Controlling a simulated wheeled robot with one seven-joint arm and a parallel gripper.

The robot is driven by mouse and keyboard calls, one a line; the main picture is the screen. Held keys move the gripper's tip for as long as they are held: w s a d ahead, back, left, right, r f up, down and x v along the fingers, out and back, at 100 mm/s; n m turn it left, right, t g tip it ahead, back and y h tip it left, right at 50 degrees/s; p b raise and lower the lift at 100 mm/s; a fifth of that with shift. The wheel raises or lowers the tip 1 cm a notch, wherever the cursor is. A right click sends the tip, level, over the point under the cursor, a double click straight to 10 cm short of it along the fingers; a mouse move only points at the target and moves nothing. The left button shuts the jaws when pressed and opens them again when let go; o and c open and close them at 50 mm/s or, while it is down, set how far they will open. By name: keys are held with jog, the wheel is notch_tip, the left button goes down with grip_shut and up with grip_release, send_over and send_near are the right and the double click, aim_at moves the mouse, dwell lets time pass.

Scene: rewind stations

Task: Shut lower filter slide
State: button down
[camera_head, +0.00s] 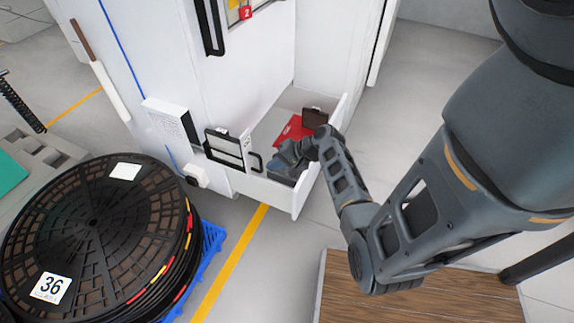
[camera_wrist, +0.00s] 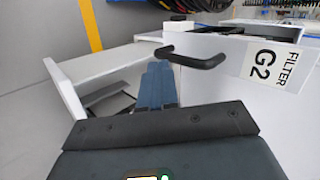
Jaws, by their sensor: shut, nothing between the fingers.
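A white panel with a "FILTER G2" label (camera_wrist: 273,66) carries a black bar handle (camera_wrist: 192,57). My gripper (camera_head: 280,163) reaches down into the area of that drawer. In the wrist view, the blue-grey fingers of my gripper (camera_wrist: 157,84) are shut together and empty, with their tips just left of the handle. I cannot tell whether they touch it. How far the slide stands out is unclear, as my arm hides part of it.
A black reel marked 36 (camera_head: 95,225) sits on a blue pallet (camera_head: 208,250) at lower left. A wooden surface (camera_head: 345,295) lies below my arm.

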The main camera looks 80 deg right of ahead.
aim_at(223, 147)
jog(key=shift+w, duration=0.5)
jog(key=w+d+b, duration=0.1)
jog(key=w, duration=0.5)
jog(key=w+d+b, duration=0.1)
jog(key=w, duration=0.4)
jog(key=w+d+b, duration=0.2)
jog(key=w, duration=0.4)
jog(key=shift+w+d, duration=0.1)
jog(key=shift+w, duration=0.25)
